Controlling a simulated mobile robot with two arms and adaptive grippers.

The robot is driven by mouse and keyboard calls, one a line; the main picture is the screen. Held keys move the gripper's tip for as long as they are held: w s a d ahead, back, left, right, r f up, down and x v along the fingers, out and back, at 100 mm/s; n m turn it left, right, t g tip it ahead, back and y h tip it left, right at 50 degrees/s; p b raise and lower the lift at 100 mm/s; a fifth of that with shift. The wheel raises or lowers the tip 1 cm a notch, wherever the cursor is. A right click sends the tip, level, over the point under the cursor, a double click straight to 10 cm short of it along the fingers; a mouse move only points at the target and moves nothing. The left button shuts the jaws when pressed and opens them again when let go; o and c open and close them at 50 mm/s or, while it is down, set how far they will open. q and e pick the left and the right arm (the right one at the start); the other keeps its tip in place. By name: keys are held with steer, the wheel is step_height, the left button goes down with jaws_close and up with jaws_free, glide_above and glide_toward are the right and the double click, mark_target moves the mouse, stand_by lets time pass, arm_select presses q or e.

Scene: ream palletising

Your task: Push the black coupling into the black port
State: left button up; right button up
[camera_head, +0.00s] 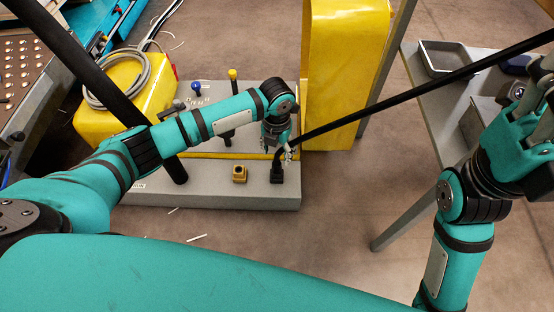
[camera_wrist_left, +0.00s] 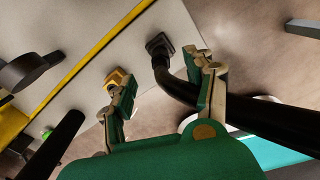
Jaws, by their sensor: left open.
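The black port (camera_head: 277,176) is a square block at the front right corner of the grey platform. It also shows in the wrist view (camera_wrist_left: 157,44). A black hose (camera_head: 400,97) comes in from the upper right and bends down to this port. In the wrist view the hose's end, with the black coupling (camera_wrist_left: 163,62), meets the port; how deep it sits is not clear. My left gripper (camera_head: 288,154) is open just above the port, its fingers (camera_wrist_left: 165,90) apart on either side of the hose end. My right gripper (camera_head: 525,125) is at the right edge, its fingers partly cut off.
A yellow port (camera_head: 239,174) stands left of the black one. Upright levers with a blue knob (camera_head: 196,87) and a yellow knob (camera_head: 233,74) stand behind. A tall yellow block (camera_head: 345,70) rises behind the platform (camera_head: 225,197). A grey table (camera_head: 440,105) is at right.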

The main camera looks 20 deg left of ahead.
arm_select(q)
steer(key=shift+r, duration=2.1)
steer(key=shift+d, duration=0.1)
